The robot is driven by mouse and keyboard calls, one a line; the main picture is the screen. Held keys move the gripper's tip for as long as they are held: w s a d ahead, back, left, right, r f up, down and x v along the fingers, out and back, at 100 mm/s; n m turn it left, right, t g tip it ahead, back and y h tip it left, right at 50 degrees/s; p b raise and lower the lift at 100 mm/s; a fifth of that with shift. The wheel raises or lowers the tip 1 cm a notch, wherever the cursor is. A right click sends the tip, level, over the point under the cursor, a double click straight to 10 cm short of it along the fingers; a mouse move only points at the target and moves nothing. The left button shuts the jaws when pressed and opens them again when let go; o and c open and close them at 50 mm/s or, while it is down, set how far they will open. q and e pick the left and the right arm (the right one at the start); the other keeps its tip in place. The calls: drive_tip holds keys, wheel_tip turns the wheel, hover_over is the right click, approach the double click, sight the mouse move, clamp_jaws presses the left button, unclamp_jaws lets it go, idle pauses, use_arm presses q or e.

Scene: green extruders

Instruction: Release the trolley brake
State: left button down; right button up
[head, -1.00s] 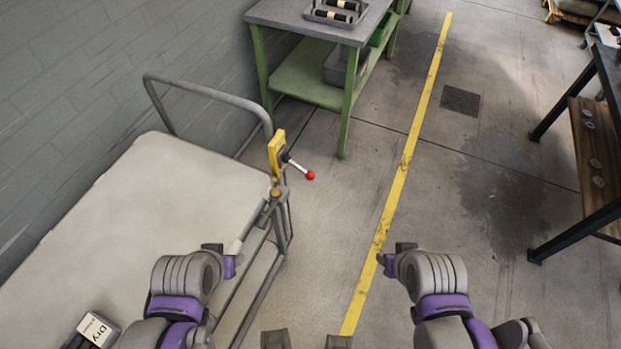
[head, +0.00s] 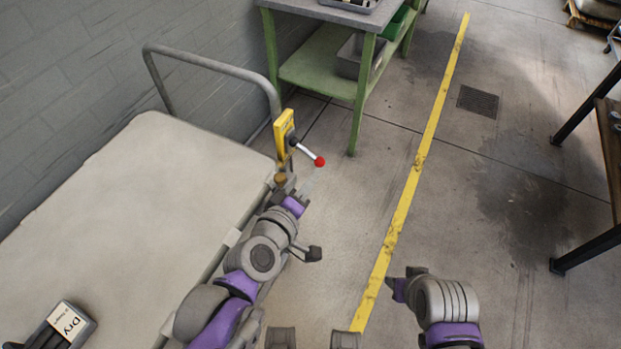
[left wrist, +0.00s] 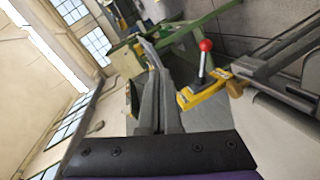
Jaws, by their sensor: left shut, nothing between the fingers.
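The trolley (head: 120,200) has a pale flat deck and a grey tube handle. At its handle corner is a yellow brake plate (head: 284,128) with a lever ending in a red knob (head: 319,161). The lever slants out to the right of the plate. My left gripper (head: 311,185) is shut and empty, just below the knob and apart from it. In the left wrist view, the shut fingers point forward, and the red knob (left wrist: 206,45) and yellow plate (left wrist: 203,92) lie to their right. My right gripper (head: 398,288) is over the floor; its jaws are not clear.
A green workbench (head: 318,72) with a grey bin stands behind the trolley handle. A grey wall runs along the left. A yellow floor line (head: 412,180) crosses the open floor to the right. A labelled box (head: 66,322) lies on the trolley's near end.

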use_arm(q)
drive_tip(key=w+f+n+t+y+b, duration=0.2)
drive_tip(key=w+f+n+b, duration=0.25)
drive_tip(key=n, duration=0.25)
drive_tip(key=n+y+b, duration=0.3)
drive_tip(key=n+y, duration=0.2)
drive_tip(key=n, duration=0.3)
approach(308, 153)
wheel_tip(308, 153, down, 3)
drive_tip(key=s, duration=0.3)
drive_tip(key=shift+w+d, duration=0.15)
drive_tip(key=shift+d, duration=0.05)
use_arm(e)
wheel_tip(308, 153, down, 10)
drive_tip(key=shift+w+f, duration=0.2)
drive_tip(key=shift+w, duration=0.2)
use_arm(q)
drive_tip(key=b+x, duration=0.2)
drive_tip(key=x, duration=0.8)
drive_tip(key=shift+d+f, duration=0.15)
use_arm(e)
drive_tip(key=f, duration=0.3)
drive_tip(key=shift+w, duration=0.25)
use_arm(q)
drive_tip(key=shift+h, duration=0.3)
use_arm(e)
drive_tip(key=shift+r, duration=0.1)
